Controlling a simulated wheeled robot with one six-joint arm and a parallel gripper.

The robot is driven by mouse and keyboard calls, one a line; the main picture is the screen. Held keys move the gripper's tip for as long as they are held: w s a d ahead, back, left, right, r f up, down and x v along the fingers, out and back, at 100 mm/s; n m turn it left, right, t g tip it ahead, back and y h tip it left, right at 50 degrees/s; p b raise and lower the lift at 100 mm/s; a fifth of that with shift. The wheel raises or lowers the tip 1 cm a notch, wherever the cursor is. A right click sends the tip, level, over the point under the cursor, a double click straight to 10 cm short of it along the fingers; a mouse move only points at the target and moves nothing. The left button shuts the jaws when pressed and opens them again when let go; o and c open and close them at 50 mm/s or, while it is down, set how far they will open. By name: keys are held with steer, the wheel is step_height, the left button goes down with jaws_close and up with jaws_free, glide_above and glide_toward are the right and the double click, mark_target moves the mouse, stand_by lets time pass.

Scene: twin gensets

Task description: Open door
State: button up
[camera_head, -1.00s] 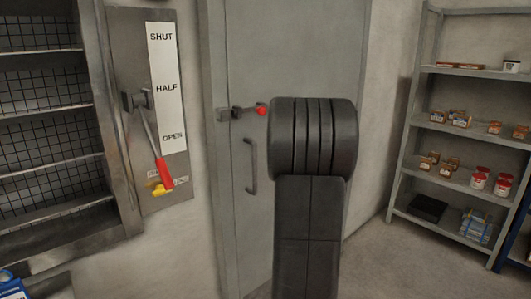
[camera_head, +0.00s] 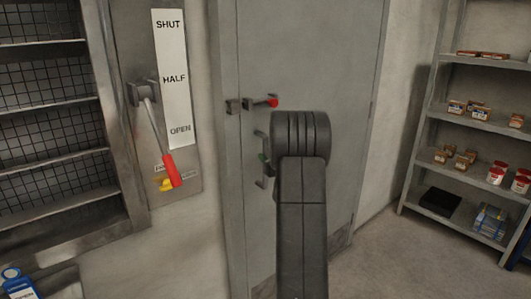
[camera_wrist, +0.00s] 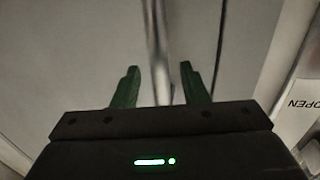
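The grey door (camera_head: 320,60) stands in the middle of the head view and looks shut. A latch with a red knob (camera_head: 272,102) sits at its left edge. Below it is the vertical door handle (camera_head: 261,136), partly hidden by my gripper (camera_head: 264,160) and arm. In the wrist view my gripper's two green fingers (camera_wrist: 157,86) are spread apart. A vertical metal bar (camera_wrist: 153,35), which looks like the handle, runs between them. I see a gap on both sides of it, and cannot tell whether either finger touches it.
Left of the door is a wall panel with a red-handled lever (camera_head: 171,170) pointing down, marked SHUT, HALF and OPEN. Wire-backed shelves (camera_head: 50,110) stand at far left. A grey rack (camera_head: 465,135) with small goods stands at right. The floor (camera_head: 400,260) before it is clear.

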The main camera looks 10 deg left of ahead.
mark_target(267, 154)
steer(key=shift+x, duration=1.55)
jaws_close()
